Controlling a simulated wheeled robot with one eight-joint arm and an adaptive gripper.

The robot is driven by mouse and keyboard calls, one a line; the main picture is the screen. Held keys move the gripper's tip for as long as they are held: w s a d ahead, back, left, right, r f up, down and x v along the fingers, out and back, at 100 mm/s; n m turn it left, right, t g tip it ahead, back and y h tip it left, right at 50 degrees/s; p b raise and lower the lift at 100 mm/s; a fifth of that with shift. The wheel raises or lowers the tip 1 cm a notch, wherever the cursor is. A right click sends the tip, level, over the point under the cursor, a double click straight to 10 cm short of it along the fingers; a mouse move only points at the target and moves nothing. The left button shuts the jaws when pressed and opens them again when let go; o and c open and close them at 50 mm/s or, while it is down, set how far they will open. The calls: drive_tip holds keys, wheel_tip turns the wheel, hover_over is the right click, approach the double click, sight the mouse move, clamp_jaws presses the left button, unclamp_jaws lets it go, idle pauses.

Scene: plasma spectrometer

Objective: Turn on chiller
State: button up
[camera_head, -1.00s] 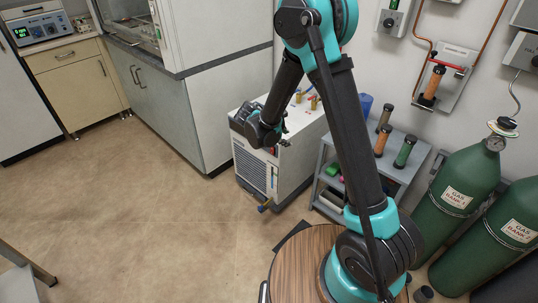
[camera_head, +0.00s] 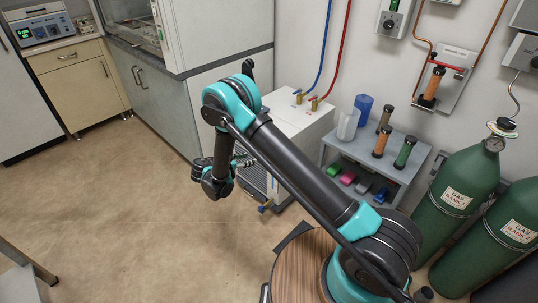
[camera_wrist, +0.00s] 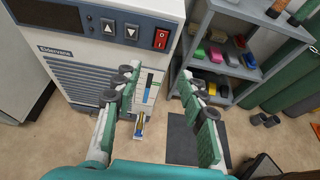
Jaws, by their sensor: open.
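The chiller (camera_head: 297,120) is a white box on the floor, with a blue and a red hose at its top. The wrist view shows its blue front panel (camera_wrist: 75,18), with two arrow buttons, a dark display at the left edge and a red rocker switch (camera_wrist: 161,39) at the right. I cannot tell the switch's position. My gripper (camera_wrist: 160,82) is open and empty in front of the chiller, its fingertips below the switch in the picture and apart from the panel. In the head view my gripper (camera_head: 243,161) is small and partly hidden by my wrist.
A grey shelf (camera_head: 400,150) with cylinders on top and coloured items below stands right of the chiller. Green gas tanks (camera_head: 452,195) stand farther right. A fume hood cabinet (camera_head: 165,100) is on the left. A dark mat (camera_wrist: 195,140) lies on the floor.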

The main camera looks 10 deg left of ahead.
drive_tip(key=x, duration=1.5)
drive_tip(key=shift+w+f, duration=0.1)
drive_tip(key=shift+f, duration=0.05)
drive_tip(key=shift+c, duration=0.3)
